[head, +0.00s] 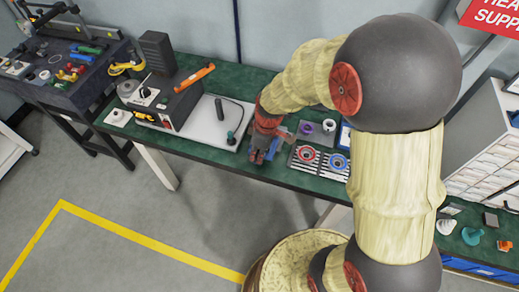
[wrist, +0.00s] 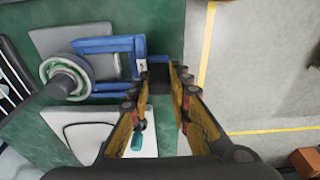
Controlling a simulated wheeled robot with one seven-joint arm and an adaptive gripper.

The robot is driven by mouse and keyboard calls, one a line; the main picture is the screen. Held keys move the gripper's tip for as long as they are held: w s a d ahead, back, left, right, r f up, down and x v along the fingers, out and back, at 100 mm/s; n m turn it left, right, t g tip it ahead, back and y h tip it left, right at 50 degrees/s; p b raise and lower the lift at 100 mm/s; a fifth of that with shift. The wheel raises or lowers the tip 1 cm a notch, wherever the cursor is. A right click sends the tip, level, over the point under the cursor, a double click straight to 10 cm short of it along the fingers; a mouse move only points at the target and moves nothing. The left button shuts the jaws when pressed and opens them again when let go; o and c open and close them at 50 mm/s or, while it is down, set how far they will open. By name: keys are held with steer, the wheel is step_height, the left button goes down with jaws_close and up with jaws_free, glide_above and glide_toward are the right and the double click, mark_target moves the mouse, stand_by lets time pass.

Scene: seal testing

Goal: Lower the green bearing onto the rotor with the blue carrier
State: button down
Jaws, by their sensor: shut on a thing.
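My gripper (wrist: 160,82) is shut on the end of the blue carrier (wrist: 108,43). The carrier's two blue arms reach left in the wrist view to a pale, greenish-grey ring (wrist: 46,70), which looks like the bearing. A grey cylinder (wrist: 66,84) shows in the middle of the ring; it may be the rotor. I cannot tell whether the ring is seated or held above. In the head view my gripper (head: 262,152) is over the bench's front part, with the blue carrier (head: 273,149) partly showing; my arm hides the ring there.
A white plate (head: 196,128) with a black post (head: 219,108) and cable lies left of my gripper. A striped tray (head: 322,172) with red and blue rings lies to the right, before purple and white rings (head: 329,125). Open floor lies in front of the green bench (head: 232,165).

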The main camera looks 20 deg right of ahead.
steer(key=shift+s+a, duration=0.5)
steer(key=shift+s, duration=0.2)
steer(key=shift+s+a, duration=0.5)
steer(key=shift+s, duration=0.2)
steer(key=shift+r, duration=0.1)
step_height(320, 180, up, 9)
steer(key=p, duration=0.6)
steer(key=shift+p, duration=0.3)
